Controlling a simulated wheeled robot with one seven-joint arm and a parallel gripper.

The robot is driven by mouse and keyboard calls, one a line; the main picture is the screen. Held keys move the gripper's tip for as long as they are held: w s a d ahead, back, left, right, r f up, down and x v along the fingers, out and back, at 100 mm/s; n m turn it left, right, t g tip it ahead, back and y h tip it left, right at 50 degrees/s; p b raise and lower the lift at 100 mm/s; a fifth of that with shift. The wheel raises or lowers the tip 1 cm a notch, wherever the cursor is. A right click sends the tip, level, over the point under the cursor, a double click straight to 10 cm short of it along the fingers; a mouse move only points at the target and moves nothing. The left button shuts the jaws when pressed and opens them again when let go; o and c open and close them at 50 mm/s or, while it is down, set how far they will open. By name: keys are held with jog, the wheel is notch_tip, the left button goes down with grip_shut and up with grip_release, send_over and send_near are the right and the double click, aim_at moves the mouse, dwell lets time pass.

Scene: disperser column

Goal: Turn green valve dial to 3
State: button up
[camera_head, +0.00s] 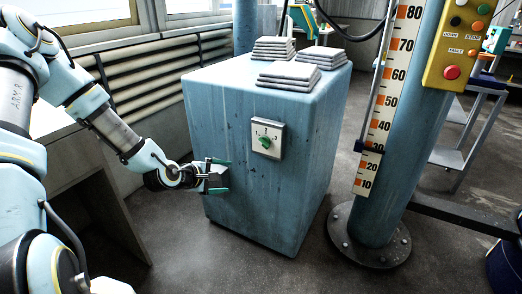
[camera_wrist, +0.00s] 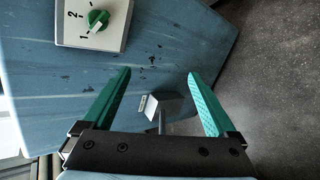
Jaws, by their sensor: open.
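The green valve dial (camera_head: 265,143) sits on a pale square plate (camera_head: 276,129) marked 1, 2 and 3, on the front of the blue cabinet (camera_head: 230,110). In the wrist view the dial (camera_wrist: 97,20) is at the top left, beside the plate's 1 and 2. Its ridge runs slantwise, with one end seeming to face 1; the 3 is out of that view. My gripper (camera_head: 224,175) is open, below and left of the dial in the head view, apart from it. Its green fingers (camera_wrist: 160,75) show spread in the wrist view, with the dial outside them.
A small grey block (camera_wrist: 168,104) on a thin stem shows between the fingers; I cannot tell what it belongs to. Stacked grey slabs (camera_head: 289,74) lie on the cabinet top. A blue column (camera_head: 390,150) with a scale stands right. Floor before the cabinet is clear.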

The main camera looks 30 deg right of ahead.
aim_at(262, 144)
jog(key=w+d+n+t+h, duration=0.1)
jog(key=w+d+n, duration=0.1)
jog(key=d, duration=0.4)
jog(key=w+d+r+n+t+h, duration=0.1)
jog(key=w+d+n+t+h, duration=0.1)
jog(key=d+n, duration=0.3)
jog(key=w+d+r+n+t+h, duration=0.1)
jog(key=d+n+h, duration=0.1)
jog(key=d, duration=0.5)
jog(key=shift+w+r+n+t+p, duration=0.3)
jog(key=shift+w+n+t, duration=0.1)
jog(key=shift+n, duration=0.3)
jog(key=c, duration=1.4)
jog(key=shift+o, duration=0.2)
